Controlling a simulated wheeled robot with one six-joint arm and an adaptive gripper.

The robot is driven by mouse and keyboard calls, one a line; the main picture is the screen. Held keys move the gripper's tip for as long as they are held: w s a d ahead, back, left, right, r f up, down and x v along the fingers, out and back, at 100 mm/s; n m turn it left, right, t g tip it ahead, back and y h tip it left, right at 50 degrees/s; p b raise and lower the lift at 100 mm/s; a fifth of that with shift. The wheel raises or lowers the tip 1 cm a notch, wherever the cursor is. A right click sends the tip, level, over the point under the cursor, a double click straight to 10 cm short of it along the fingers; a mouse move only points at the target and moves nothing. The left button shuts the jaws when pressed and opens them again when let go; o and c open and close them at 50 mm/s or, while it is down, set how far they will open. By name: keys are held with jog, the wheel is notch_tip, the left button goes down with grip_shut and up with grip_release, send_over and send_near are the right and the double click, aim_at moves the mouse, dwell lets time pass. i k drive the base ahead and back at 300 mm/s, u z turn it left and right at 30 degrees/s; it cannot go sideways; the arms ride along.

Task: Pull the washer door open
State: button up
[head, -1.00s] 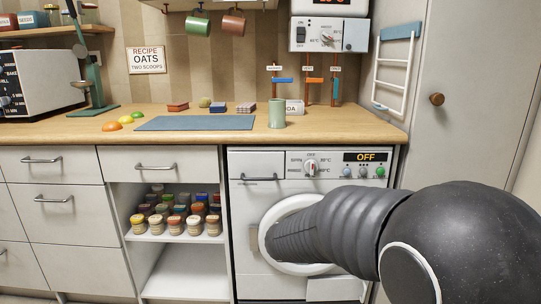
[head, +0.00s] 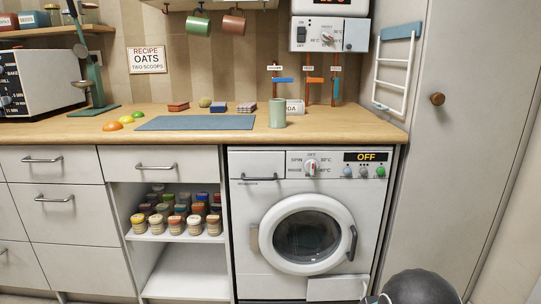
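The white washer (head: 270,185) stands under the right end of the counter. Its round door (head: 308,234) has a white ring around dark glass and looks closed. A dark curved handle (head: 351,244) sits on the door's right side, and a beige hinge piece (head: 254,239) is at its left. The washer's display (head: 366,157) reads OFF. My gripper is out of view; only a dark rounded part of my arm shows at the bottom right, low and apart from the door.
A wooden counter (head: 340,127) runs above the washer. An open shelf with jars (head: 178,215) is to its left. A tall grey cabinet door (head: 450,160) with a round wooden knob (head: 437,99) stands to its right. The space before the washer door is clear.

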aim_at(261, 236)
jog(key=k, duration=1.15)
jog(key=z, duration=0.8)
jog(key=i, duration=1.1)
jog(key=u, duration=0.25)
